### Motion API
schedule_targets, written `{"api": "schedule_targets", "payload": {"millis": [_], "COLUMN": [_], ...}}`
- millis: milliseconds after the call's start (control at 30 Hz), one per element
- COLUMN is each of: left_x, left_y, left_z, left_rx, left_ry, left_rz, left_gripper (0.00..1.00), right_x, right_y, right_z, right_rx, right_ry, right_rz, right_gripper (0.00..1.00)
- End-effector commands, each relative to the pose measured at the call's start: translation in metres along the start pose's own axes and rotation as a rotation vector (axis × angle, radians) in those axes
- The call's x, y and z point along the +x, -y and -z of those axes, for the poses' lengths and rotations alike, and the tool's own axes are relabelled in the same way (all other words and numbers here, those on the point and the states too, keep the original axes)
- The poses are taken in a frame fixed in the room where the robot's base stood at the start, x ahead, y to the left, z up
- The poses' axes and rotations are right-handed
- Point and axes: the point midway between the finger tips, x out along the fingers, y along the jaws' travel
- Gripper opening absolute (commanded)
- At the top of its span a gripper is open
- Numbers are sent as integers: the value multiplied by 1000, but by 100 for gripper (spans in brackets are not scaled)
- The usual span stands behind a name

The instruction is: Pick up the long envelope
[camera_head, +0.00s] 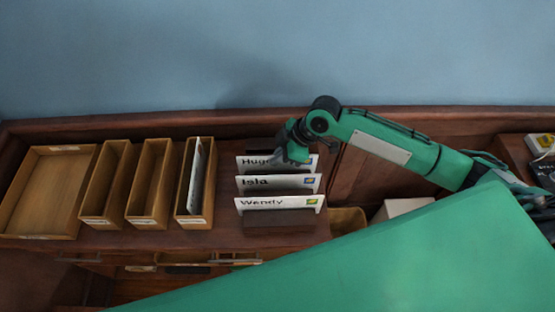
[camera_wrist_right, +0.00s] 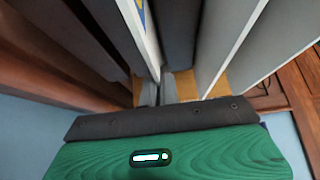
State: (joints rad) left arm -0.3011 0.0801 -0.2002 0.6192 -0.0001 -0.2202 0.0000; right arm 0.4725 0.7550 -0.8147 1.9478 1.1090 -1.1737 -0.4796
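White envelopes labelled Hugo (camera_head: 253,161), Isla (camera_head: 277,184) and Wendy (camera_head: 279,204) stand upright in a dark rack (camera_head: 285,226), one behind another. Which is longest is not clear. My right gripper (camera_head: 296,150) reaches down over the right part of the Hugo envelope and hides part of its name. In the right wrist view, its two grey fingers (camera_wrist_right: 158,90) are close together at the lower end of a white envelope edge (camera_wrist_right: 143,38) with a yellow and blue stamp. Whether they grip it is not clear. My left gripper is out of view.
Wooden trays stand left of the rack: a wide empty one (camera_head: 50,190), two narrow empty ones (camera_head: 108,185) (camera_head: 150,185), and one (camera_head: 205,205) holding an upright envelope (camera_head: 196,175). A white box (camera_head: 400,208) is at the right. A wall is behind.

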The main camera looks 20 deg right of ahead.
Motion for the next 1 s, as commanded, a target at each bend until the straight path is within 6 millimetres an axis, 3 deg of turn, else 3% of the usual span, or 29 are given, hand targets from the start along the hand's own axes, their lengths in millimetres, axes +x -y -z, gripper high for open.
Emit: {"api": "schedule_targets", "payload": {"millis": [267,800,1000], "left_x": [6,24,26], "left_y": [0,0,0], "left_z": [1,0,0], "left_rx": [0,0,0], "left_ry": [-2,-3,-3], "left_rz": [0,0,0], "left_gripper": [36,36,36], "right_x": [-22,-132,-157], "right_y": [-1,-1,-1], "right_z": [15,86,102], "right_rx": [-4,-4,-1], "right_ry": [-2,-2,-2], "right_rz": [-4,-4,-2], "right_gripper": [0,0,0]}}
